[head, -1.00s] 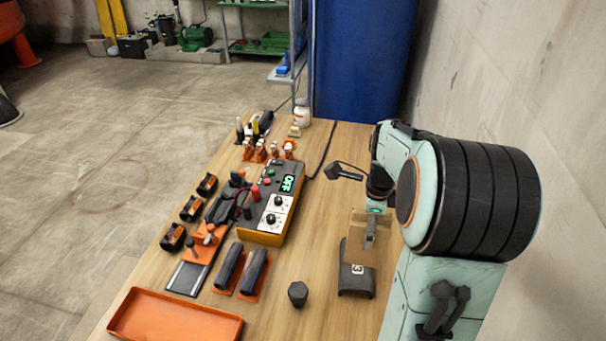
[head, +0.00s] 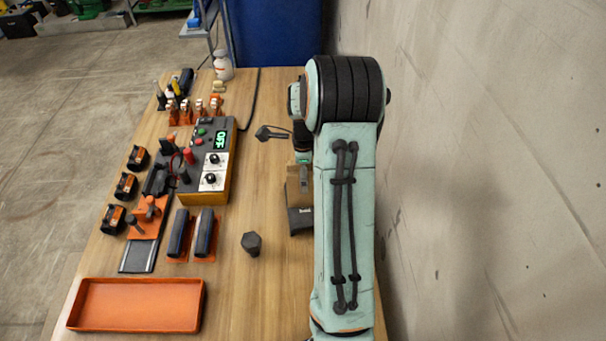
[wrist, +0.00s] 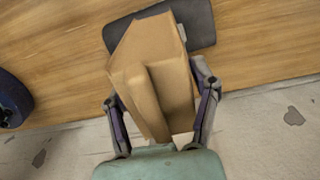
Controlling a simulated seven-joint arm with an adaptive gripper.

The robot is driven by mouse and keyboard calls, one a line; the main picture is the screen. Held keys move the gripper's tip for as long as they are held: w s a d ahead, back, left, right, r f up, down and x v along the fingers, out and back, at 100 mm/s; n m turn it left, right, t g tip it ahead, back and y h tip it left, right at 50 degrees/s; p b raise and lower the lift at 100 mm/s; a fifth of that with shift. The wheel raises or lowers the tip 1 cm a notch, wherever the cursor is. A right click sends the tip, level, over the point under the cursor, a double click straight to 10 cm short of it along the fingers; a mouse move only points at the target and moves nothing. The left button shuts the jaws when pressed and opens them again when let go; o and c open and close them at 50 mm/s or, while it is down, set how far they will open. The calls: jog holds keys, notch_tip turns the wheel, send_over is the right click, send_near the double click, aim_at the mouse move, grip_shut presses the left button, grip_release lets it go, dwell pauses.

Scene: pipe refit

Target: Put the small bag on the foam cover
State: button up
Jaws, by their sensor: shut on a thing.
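The small bag is a brown paper bag (head: 294,189), and it fills the middle of the wrist view (wrist: 143,50). My gripper (wrist: 160,97) is shut on it, with one finger on each side. The foam cover (head: 299,220) is a dark grey curved piece near the table's right edge, partly hidden by my arm in the head view. In the wrist view the foam cover (wrist: 198,22) shows just beyond and partly behind the bag. I cannot tell whether the bag touches it.
A dark hexagonal object (head: 251,243) stands left of the foam cover. A control box (head: 207,160) with a green display, black pieces on orange bases (head: 204,233) and an orange tray (head: 136,305) lie further left. A concrete wall (head: 480,150) runs along the right.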

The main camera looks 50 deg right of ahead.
jog(key=o, duration=1.2)
jog(key=shift+f, duration=0.1)
jog(key=shift+o, duration=0.2)
notch_tip(320, 180, up, 12)
jog(key=shift+a+r, duration=0.15)
jog(key=shift+r, duration=0.05)
jog(key=s+a+r+n, duration=0.2)
jog(key=a+r+n, duration=0.1)
jog(key=a+n, duration=0.75)
jog(key=s+a+f+n, duration=0.2)
jog(key=s+a+n, duration=1.3)
jog(key=a+n, duration=0.2)
jog(key=shift+a+n+y, duration=0.35)
jog(key=shift+a+y, duration=0.05)
